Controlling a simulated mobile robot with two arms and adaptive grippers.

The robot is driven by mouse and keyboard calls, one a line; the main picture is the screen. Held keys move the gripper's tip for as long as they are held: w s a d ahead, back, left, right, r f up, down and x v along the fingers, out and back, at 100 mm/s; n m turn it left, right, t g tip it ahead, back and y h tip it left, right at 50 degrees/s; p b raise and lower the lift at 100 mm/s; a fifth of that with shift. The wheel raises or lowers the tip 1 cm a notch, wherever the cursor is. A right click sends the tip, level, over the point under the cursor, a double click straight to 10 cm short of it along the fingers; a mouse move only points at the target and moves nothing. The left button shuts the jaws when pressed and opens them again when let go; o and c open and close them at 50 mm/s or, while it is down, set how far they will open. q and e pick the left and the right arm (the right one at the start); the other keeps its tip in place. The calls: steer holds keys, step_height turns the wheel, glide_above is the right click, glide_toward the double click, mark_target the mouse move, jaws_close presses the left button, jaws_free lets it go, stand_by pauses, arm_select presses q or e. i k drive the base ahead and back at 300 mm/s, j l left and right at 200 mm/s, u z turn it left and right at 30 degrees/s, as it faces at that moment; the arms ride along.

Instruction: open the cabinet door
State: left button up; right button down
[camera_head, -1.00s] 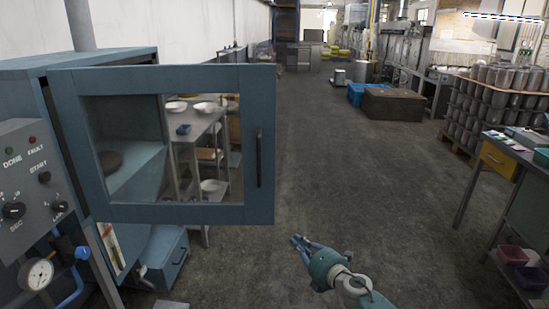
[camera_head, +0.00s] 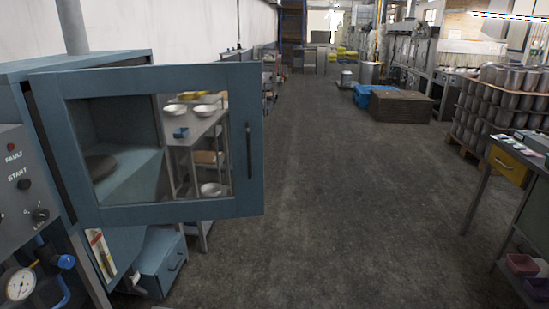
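The blue cabinet (camera_head: 100,59) stands at the left. Its door (camera_head: 160,212), a blue frame around a clear window, is swung wide open toward the middle of the picture. The door's dark vertical handle (camera_head: 249,150) is on its right side. Through the window and opening I see the cabinet's inside, with a dark round thing (camera_head: 100,166) on its floor. Neither of my grippers is in view.
A control panel with a START button (camera_head: 23,184) and a gauge (camera_head: 20,284) is at the lower left. Shelves with bowls (camera_head: 203,110) stand behind the door. A bench with a yellow drawer (camera_head: 508,165) is at the right. The floor between is clear.

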mark_target(242, 80)
steer(key=i+l+z, duration=0.1)
steer(key=i, duration=0.4)
steer(key=i+l+z, duration=0.1)
steer(key=i+l, duration=0.15)
steer(key=i, duration=0.2)
